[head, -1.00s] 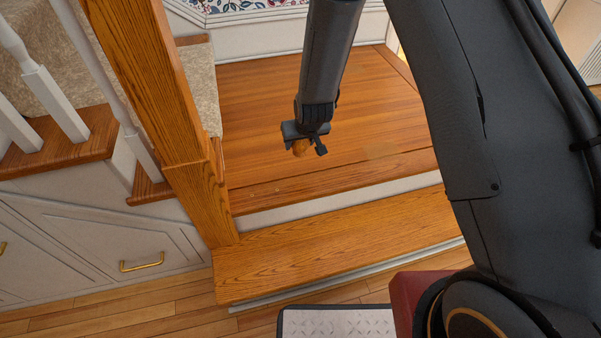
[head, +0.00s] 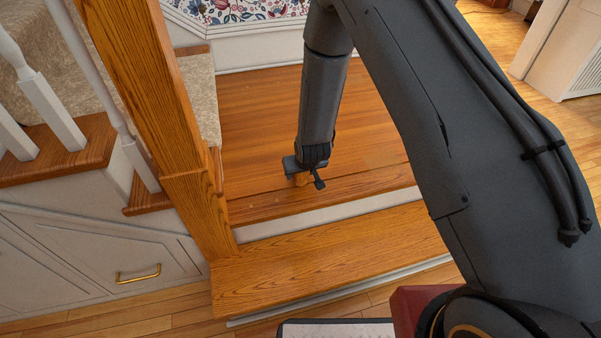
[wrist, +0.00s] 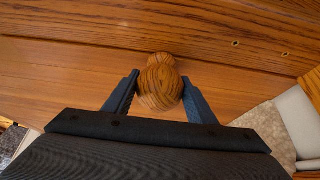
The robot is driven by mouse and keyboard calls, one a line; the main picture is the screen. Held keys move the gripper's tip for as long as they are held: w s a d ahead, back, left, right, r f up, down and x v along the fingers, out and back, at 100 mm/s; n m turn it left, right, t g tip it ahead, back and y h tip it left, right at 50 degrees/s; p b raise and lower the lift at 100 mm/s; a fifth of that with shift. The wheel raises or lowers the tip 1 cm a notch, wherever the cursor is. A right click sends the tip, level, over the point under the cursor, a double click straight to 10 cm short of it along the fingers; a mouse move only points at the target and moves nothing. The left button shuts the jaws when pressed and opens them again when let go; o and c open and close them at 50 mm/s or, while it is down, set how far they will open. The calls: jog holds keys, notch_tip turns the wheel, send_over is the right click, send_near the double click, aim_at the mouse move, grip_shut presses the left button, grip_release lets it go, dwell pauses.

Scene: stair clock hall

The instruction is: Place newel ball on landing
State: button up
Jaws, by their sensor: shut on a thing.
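The newel ball (wrist: 160,88) is a round, striped brown wooden ball with a smaller knob at its far end. My gripper (wrist: 158,98) is shut on it, one finger on each side, in the wrist view. In the head view my gripper (head: 306,180) hangs over the front part of the landing (head: 260,120), a broad orange-brown wooden floor. Only a little of the ball (head: 300,179) shows there below the jaws. I cannot tell whether the ball touches the landing.
A thick wooden newel post (head: 165,120) stands left of the landing. A lower step (head: 330,255) lies in front. Carpeted stairs (head: 200,95) and white balusters (head: 50,105) are at the left. A patterned panel (head: 240,10) is at the back. The landing behind my gripper is clear.

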jog(key=shift+f, duration=0.15)
jog(key=o, duration=1.1)
